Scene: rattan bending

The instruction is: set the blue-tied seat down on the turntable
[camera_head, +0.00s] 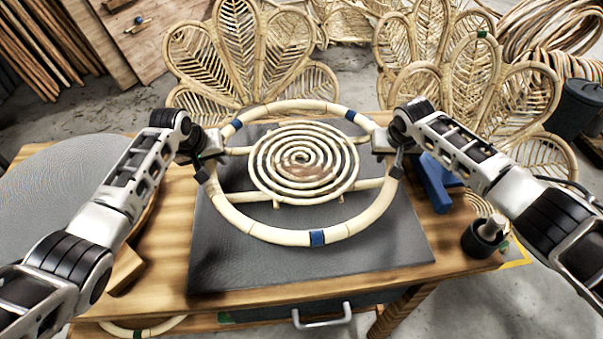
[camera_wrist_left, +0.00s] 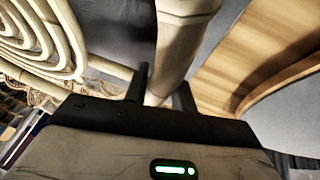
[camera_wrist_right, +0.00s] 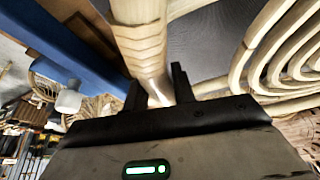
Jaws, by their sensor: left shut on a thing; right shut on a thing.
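The blue-tied seat is a pale rattan ring (camera_head: 265,232) with blue bands around it and a spiral coil in its middle. My left gripper (camera_head: 207,150) is shut on the ring's left side. My right gripper (camera_head: 384,146) is shut on its right side. The ring also passes between the fingers in the left wrist view (camera_wrist_left: 183,40) and the right wrist view (camera_wrist_right: 140,40). The seat is roughly level over a dark grey mat (camera_head: 310,270); its height above the mat is hard to tell. A large round grey disc (camera_head: 55,190), apparently the turntable, is at the left.
The mat lies on a wooden table (camera_head: 455,250). A blue block (camera_head: 436,185) and a dark cup-like holder (camera_head: 484,236) stand at its right. Rattan leaf-shaped backs (camera_head: 240,50) stand behind the table. A wooden piece (camera_head: 125,268) lies near the left arm.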

